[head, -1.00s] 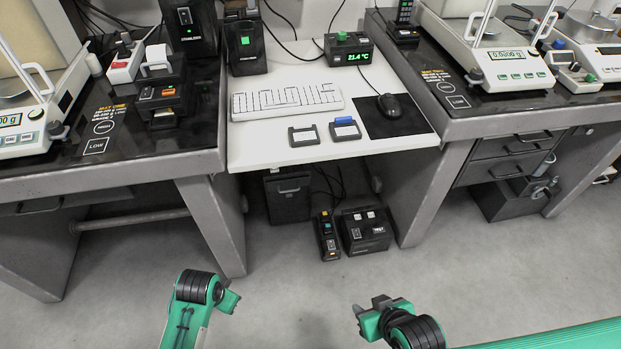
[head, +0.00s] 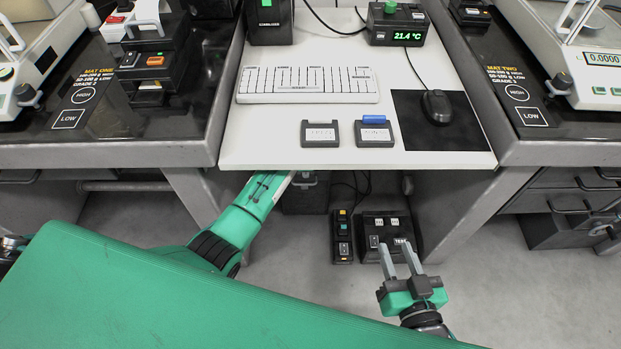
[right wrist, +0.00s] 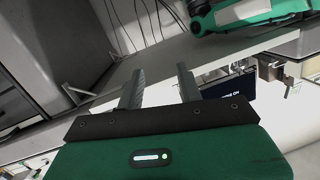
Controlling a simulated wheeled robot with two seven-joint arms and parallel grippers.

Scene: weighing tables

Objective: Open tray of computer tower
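The computer tower (head: 304,202) is a dark box under the white desk (head: 290,158). In the head view its upper part is partly hidden by the desk edge and my left arm. My left arm reaches to the desk's front edge, and its gripper's fingers cannot be made out there. My right gripper (head: 394,244) is open and empty, low in front of the desk, to the right of the tower. Its two spread fingers also show in the right wrist view (right wrist: 158,82), with nothing between them. I cannot tell whether the tower's tray is open.
A black power strip (head: 342,237) and a black box with switches (head: 388,236) stand on the floor near my right gripper. On the desk are a keyboard (head: 307,85), a mouse (head: 437,107) and two small label holders. Grey tables flank the desk on both sides.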

